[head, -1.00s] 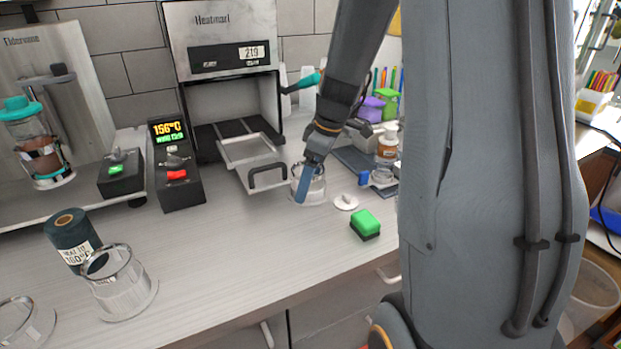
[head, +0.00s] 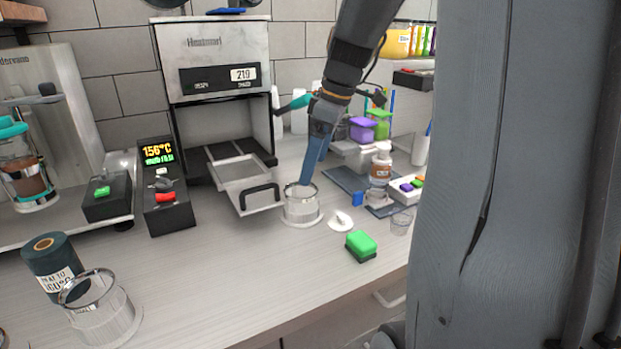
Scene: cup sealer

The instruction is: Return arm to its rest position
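My gripper (head: 310,165) points down in the head view, its blue finger just above or at the rim of a clear cup (head: 301,205) on the counter. The fingers overlap in this view, so I cannot tell whether they are apart or together. Whether a finger reaches inside the cup is also unclear. My grey arm comes down from the top, and a large grey link of mine covers the right side of the picture.
The sealer (head: 219,125) has its tray (head: 240,172) pulled out just left of the gripper. A white lid-like disc (head: 340,221) and a green sponge (head: 361,244) lie to the right. A control box (head: 165,190) and another clear cup (head: 100,312) stand left. The front middle counter is clear.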

